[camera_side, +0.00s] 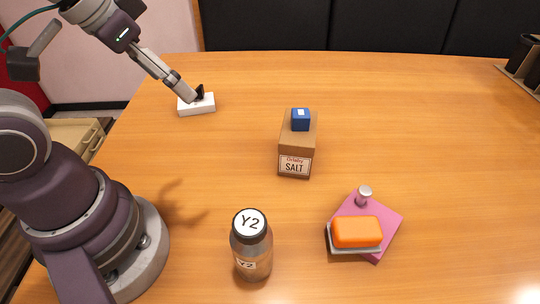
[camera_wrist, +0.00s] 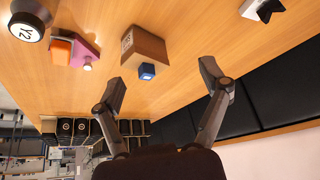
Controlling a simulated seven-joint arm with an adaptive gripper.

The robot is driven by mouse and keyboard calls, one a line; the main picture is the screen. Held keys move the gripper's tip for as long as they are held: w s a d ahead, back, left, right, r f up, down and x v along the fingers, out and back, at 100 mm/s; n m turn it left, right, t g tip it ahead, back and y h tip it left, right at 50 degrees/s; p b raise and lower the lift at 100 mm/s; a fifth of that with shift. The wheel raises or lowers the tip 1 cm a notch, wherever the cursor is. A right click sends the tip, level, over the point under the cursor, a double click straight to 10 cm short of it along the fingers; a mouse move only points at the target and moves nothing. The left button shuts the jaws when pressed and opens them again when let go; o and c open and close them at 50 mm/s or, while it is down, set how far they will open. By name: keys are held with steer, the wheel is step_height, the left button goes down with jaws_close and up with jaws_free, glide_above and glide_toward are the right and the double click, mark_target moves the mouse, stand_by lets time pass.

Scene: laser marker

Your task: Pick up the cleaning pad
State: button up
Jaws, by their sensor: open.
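Which thing is the cleaning pad is not certain. One candidate is an orange, sponge-like block (camera_side: 357,231) lying in a pale tray (camera_side: 350,251) over a flat pink square (camera_side: 387,213); a small silver-topped item (camera_side: 364,194) stands at the square's far corner. The orange block also shows at the upper left of the wrist view (camera_wrist: 60,51). A white block (camera_side: 197,108) with a black piece on it lies at the far left of the table. My gripper (camera_side: 190,98) overlaps the white block in the side view. The wrist view shows its fingers (camera_wrist: 162,80) spread, empty and apart from everything.
A brown salt box (camera_side: 296,163) with a blue cube (camera_side: 300,120) on top stands mid-table. A bottle marked Y2 (camera_side: 252,254) stands near the front. A dark rack (camera_side: 525,62) is at the right edge. The table's back and right are largely clear.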

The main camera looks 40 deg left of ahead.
steer(key=w+d+f+m+g+h, duration=0.1)
steer(key=w+d+f+m+h, duration=0.1)
steer(key=w+d+m, duration=0.6)
steer(key=g+h, duration=0.1)
glide_toward(378, 225)
steer(key=s+a, duration=0.2)
steer(key=a, duration=0.1)
steer(key=shift+m, duration=0.4)
steer(key=x, duration=0.7)
steer(key=d+x, duration=0.1)
steer(key=x, duration=0.2)
steer(key=shift+f, duration=0.25)
steer(key=c, duration=1.3)
step_height(378, 225, up, 9)
steer(key=shift+f, duration=0.1)
steer(key=shift+w+d+r, duration=0.65)
steer(key=shift+d+r, duration=0.05)
steer(key=shift+w+d, duration=0.25)
steer(key=shift+w, duration=0.05)
step_height(378, 225, down, 10)
steer(key=shift+w+d+r, duration=0.1)
